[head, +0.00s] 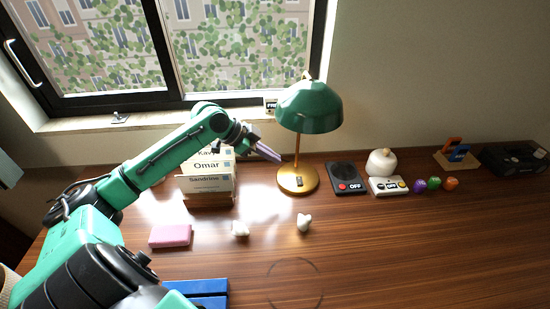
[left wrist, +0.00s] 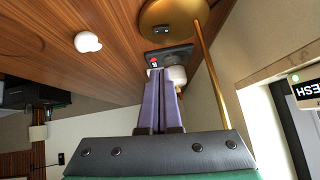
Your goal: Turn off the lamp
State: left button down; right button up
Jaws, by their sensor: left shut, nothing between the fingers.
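The lamp has a green dome shade (head: 309,106), a thin gold stem (head: 297,148) and a round gold base (head: 297,179) with a small dark switch (head: 299,182) on it. The base is bright under the shade. My left gripper (head: 280,159) is shut and empty, left of the stem, below the shade and above the base's level. In the left wrist view its purple fingers (left wrist: 167,72) are together, with the gold base (left wrist: 172,22) ahead and the stem (left wrist: 212,75) close beside them, apart from the fingers as far as I can tell. My right gripper is out of view.
A black pad with a red button marked OFF (head: 348,178) and a white pad (head: 387,186) stand right of the lamp. A pink block (head: 170,236) and small white figures (head: 304,222) lie in front. The front right desk is clear.

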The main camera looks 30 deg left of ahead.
pick_arm(q)
jog(key=shift+w+a+r+b, duration=0.15)
jog(key=shift+w+a+b, duration=0.15)
jog(key=shift+w+b, duration=0.6)
jog(key=shift+s, duration=0.2)
jog(key=shift+d, duration=0.1)
